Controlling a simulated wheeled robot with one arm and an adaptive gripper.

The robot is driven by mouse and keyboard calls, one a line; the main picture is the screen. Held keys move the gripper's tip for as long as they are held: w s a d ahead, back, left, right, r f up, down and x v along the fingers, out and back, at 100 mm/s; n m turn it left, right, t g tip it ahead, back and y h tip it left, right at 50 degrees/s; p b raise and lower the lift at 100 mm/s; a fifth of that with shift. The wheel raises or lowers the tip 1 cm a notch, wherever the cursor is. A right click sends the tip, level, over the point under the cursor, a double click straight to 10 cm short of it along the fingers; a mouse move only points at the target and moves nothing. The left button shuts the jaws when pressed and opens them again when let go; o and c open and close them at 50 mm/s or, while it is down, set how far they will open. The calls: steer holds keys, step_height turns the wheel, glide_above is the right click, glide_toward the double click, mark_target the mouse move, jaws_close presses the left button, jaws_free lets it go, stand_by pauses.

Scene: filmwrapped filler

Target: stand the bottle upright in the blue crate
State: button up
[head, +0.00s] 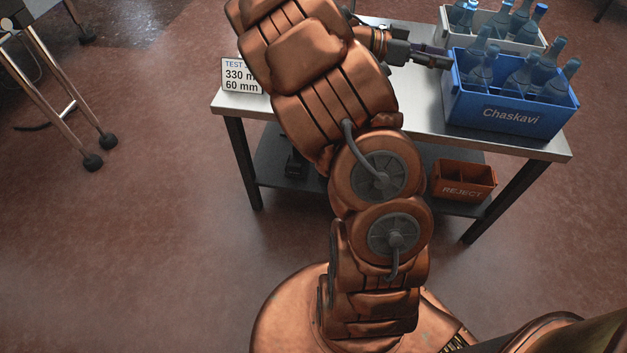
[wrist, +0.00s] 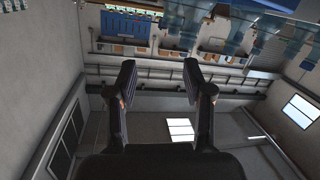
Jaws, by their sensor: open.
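The blue crate (head: 470,101), marked "Chaskavi", stands at the right end of the metal table. Several dark blue bottles (head: 482,72) stand upright in it, their necks above the rim. I cannot tell which bottle is the task's; no loose bottle shows on the visible table top. My gripper (head: 449,62) is just left of the crate, near its upper left edge, and partly dark against it. In the wrist view my gripper (wrist: 160,76) has its two fingers wide apart with nothing between them. Blurred bluish bottle shapes (wrist: 232,38) cross the upper right there.
A grey-white crate (head: 507,39) with more bottles stands behind the blue one. A sign (head: 242,77) stands at the table's left. My arm hides the table's middle. An orange REJECT bin (head: 464,181) sits on the lower shelf. Bare tabletop (head: 425,105) shows left of the blue crate.

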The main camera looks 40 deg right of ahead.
steer(key=s+a+f+n+t+y, duration=0.2)
steer(key=a+n, duration=0.5)
steer(key=a, duration=0.7)
steer(key=s+a+f+n+t+y, duration=0.3)
steer(key=a+n, duration=0.5)
steer(key=a, duration=0.6)
steer(key=s+a+f+n+t+y, duration=0.2)
steer(key=s+a+f+n+y, duration=0.2)
steer(key=a, duration=1)
steer(key=s+n+y, duration=0.1)
steer(key=n+y, duration=0.2)
steer(key=n, duration=0.1)
steer(key=shift+s+a+t+y, duration=0.25)
steer(key=shift+s+t+y, duration=0.05)
steer(key=shift+s+t, duration=0.1)
steer(key=shift+w+f, duration=0.1)
step_height(320, 180, up, 26)
steer(key=t+p, duration=0.1)
steer(key=p, duration=2.3)
steer(key=shift+s, duration=0.45)
steer(key=shift+f, duration=0.1)
steer(key=shift+c, duration=0.3)
